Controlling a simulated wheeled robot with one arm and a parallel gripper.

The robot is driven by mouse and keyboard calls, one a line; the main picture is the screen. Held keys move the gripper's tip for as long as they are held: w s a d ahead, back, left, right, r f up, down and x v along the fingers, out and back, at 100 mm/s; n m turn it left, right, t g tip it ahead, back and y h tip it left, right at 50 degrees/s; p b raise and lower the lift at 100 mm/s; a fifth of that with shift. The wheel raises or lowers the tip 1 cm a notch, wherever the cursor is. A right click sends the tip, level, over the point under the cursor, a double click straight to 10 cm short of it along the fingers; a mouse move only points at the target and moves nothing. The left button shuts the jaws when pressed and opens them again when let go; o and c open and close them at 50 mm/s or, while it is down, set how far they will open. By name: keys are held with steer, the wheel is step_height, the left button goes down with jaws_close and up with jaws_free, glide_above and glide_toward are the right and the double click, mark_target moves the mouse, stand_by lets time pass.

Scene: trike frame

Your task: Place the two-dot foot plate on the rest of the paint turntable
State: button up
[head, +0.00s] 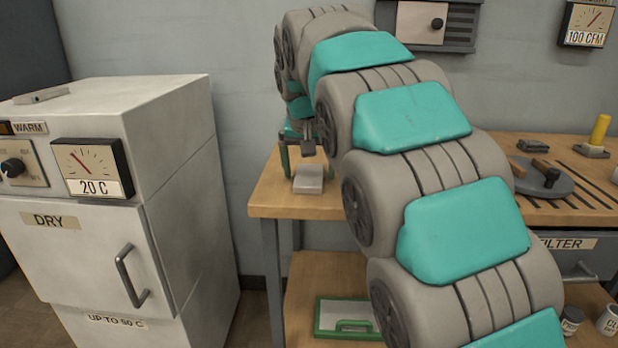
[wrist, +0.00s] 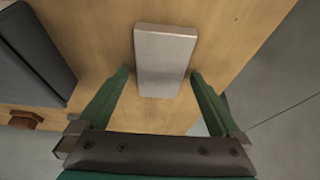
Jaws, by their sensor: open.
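A pale grey rectangular plate (head: 309,178) lies flat near the front left corner of the wooden bench. It also shows in the wrist view (wrist: 165,58); no dots can be made out on it, so I cannot tell if it is the two-dot foot plate. My gripper (head: 307,160) is over it with green fingers open. In the wrist view my gripper (wrist: 158,77) has one fingertip on each side of the plate's near end, apart from it. A round grey turntable (head: 562,190) with a dark knob and wooden piece stands on the bench at right; its rest cannot be made out.
My arm hides the middle of the bench (head: 265,198). A small dark plate (head: 533,146) and a block with a yellow cylinder (head: 600,130) are behind the turntable. A white drying cabinet (head: 180,160) stands left, across a floor gap. A dark block (wrist: 35,50) is left in the wrist view.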

mark_target(309, 175)
steer(key=shift+c, duration=0.2)
jaws_close()
stand_by(0.5)
steer(key=shift+r, duration=0.15)
steer(key=shift+r, duration=3.6)
steer(key=shift+r+p, duration=0.95)
steer(key=shift+r, duration=0.4)
